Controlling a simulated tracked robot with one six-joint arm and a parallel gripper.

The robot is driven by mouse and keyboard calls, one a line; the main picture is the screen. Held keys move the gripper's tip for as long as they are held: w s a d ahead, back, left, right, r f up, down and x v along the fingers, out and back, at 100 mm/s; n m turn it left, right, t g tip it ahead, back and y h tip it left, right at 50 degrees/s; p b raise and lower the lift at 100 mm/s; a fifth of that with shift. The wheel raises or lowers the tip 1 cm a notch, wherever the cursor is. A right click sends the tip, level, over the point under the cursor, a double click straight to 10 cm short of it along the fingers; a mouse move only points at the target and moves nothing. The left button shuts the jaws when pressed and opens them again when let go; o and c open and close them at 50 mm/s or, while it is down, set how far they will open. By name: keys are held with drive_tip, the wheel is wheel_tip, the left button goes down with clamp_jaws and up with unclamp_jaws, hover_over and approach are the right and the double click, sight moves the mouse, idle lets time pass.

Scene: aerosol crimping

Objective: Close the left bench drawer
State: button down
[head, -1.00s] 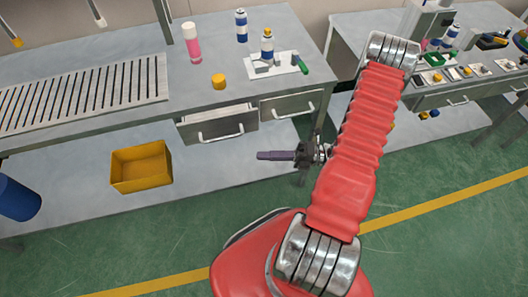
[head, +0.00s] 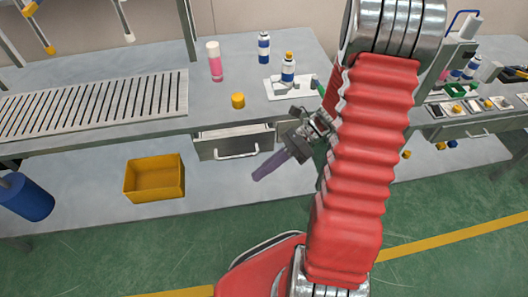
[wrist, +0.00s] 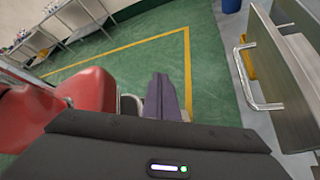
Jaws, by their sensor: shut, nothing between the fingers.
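The left bench drawer (head: 229,144) is grey with a bar handle and hangs under the bench top, pulled out so its inside shows. My gripper (head: 262,173) is shut and empty, with purple fingers, to the right of and slightly below the drawer handle, seemingly apart from it. In the wrist view the shut fingers (wrist: 163,97) point along the bench front. A bar handle (wrist: 247,82) on a grey drawer front stands to their right there, with a gap between.
A yellow bin (head: 154,181) sits on the lower shelf, with a blue barrel (head: 27,198) at far left. On the bench top (head: 215,110) are a slotted grate (head: 90,105), a pink bottle (head: 215,62), a yellow cap (head: 238,100) and cans. Green floor is clear in front.

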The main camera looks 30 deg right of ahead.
drive_tip(key=s+a+r+n+t+h, duration=0.2)
drive_tip(key=r+n+h, duration=0.4)
drive_tip(key=r+n, duration=0.4)
drive_tip(key=s+a+r+n+t+h, duration=0.3)
drive_tip(key=r+n+h, duration=0.3)
drive_tip(key=r+n, duration=0.4)
drive_tip(key=n, duration=0.4)
drive_tip(key=shift+s+a+r+n+t, duration=0.15)
drive_tip(key=shift+r+n+t, duration=0.15)
drive_tip(key=shift+n+t, duration=0.1)
